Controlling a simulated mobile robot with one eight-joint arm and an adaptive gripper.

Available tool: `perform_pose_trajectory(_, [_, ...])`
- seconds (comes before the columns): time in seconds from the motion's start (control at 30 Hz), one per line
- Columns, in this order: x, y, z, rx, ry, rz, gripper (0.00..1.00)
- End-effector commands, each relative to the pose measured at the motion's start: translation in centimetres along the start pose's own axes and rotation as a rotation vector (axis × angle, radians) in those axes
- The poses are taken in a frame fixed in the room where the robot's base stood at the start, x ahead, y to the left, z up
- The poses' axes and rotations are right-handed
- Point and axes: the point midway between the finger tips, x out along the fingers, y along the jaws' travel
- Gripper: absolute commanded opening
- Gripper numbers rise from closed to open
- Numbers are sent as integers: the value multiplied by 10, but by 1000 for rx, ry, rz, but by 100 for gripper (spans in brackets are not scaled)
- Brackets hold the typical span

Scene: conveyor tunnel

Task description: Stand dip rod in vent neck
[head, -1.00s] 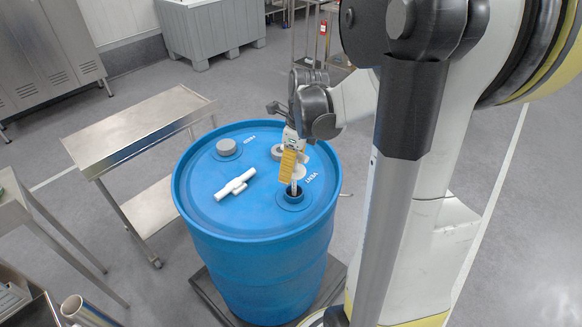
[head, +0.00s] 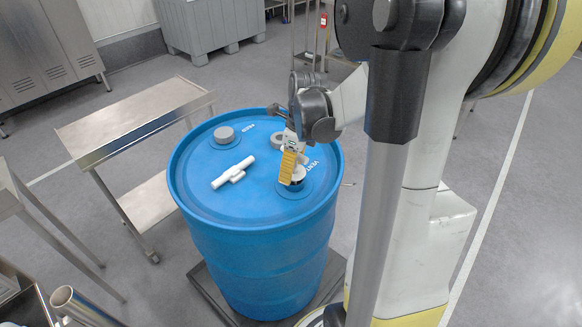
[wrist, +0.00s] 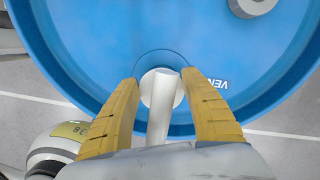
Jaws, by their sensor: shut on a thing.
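The blue drum (head: 262,250) stands upright with its lid facing up. Its vent neck (head: 293,190) is a short blue collar beside the VENT lettering, largely covered in the head view by my gripper and the white disc. My gripper (head: 288,172), with yellow fingers, is over this neck and shut on the pale dip rod (wrist: 160,110). The rod also shows in the head view, with its white disc (head: 298,174) low and close to the neck's rim. The rod's lower end is hidden, apparently inside the neck.
A white T-shaped piece (head: 234,173) lies on the lid. A steel table (head: 135,120) stands left of the drum.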

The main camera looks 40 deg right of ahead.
Motion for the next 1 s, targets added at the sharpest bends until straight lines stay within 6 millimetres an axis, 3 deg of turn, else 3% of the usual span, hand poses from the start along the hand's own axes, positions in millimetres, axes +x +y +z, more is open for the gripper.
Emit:
perform_pose_trajectory(0.3, [24, 0, -4, 0, 0, 0, 13])
perform_pose_trajectory(0.47, [22, 0, -3, 0, 0, 0, 13])
perform_pose_trajectory(0.5, [22, 0, -3, 0, 0, 0, 57])
perform_pose_trajectory(0.57, [22, 0, -3, 0, 0, 0, 75])
perform_pose_trajectory(0.87, [22, 0, -3, 0, 0, 0, 78])
perform_pose_trajectory(1.0, [12, 0, -4, 1, 0, 0, 78])
